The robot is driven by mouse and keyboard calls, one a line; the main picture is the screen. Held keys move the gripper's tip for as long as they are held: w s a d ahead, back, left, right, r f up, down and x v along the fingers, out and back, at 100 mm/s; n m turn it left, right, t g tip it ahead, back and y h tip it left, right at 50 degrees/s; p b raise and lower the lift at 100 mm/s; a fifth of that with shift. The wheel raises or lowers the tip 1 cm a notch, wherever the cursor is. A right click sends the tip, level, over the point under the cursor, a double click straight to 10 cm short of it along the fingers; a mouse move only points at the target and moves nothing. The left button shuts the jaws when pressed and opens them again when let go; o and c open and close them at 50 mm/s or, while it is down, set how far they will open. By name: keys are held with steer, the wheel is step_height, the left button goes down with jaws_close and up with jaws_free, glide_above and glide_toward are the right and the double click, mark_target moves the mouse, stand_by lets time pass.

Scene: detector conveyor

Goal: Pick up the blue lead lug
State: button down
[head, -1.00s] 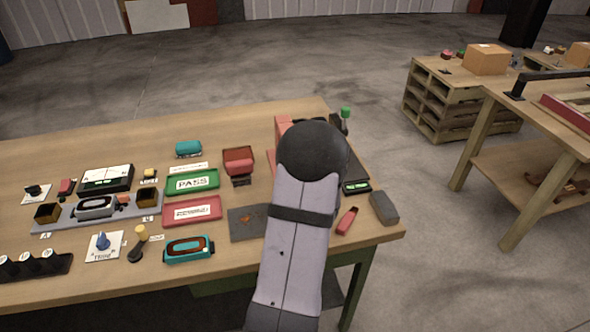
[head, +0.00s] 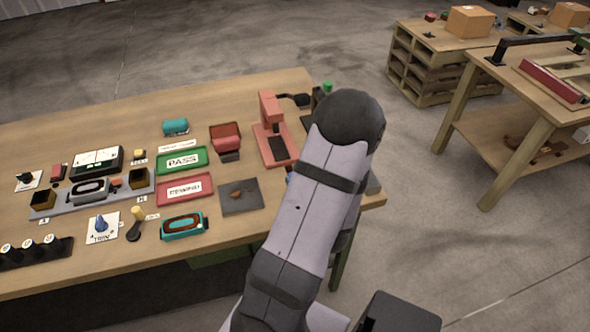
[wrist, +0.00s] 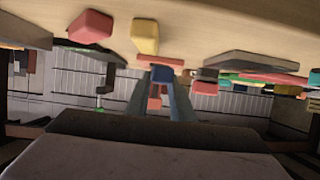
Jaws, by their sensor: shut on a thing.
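The blue lead lug (wrist: 161,73) shows in the wrist view as a small dark blue block between the fingertips. My gripper (wrist: 160,85) is shut on it. The table top fills the upper part of that tilted view, and I cannot tell whether the lug is clear of it. In the head view my arm covers the gripper, near the table's right end. A small bit of blue (head: 289,178) shows at the arm's left edge; I cannot tell whether it is the lug.
A red stand (head: 271,132) is left of my arm. A dark grey mat (head: 241,200), red tray (head: 185,190), green PASS tray (head: 181,160) and teal-framed unit (head: 184,226) lie further left. In the wrist view, yellow (wrist: 145,37) and red (wrist: 91,25) pieces are near the gripper.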

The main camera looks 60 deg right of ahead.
steer(key=shift+s+a+p, duration=0.5)
steer(key=shift+a+p, duration=0.2)
steer(key=shift+p, duration=1.15)
steer(key=shift+r, duration=0.1)
steer(key=shift+w+a+r+p, duration=0.15)
steer(key=shift+r+p, duration=0.3)
steer(key=shift+p, duration=0.25)
steer(key=shift+w+a+r+p, duration=0.65)
steer(key=shift+a+r+p, duration=1.95)
steer(key=shift+p, duration=1.5)
step_height(320, 180, down, 6)
steer(key=b, duration=0.5)
steer(key=shift+r+b, duration=0.15)
steer(key=shift+b, duration=0.15)
steer(key=shift+p, duration=0.3)
steer(key=shift+f, duration=0.25)
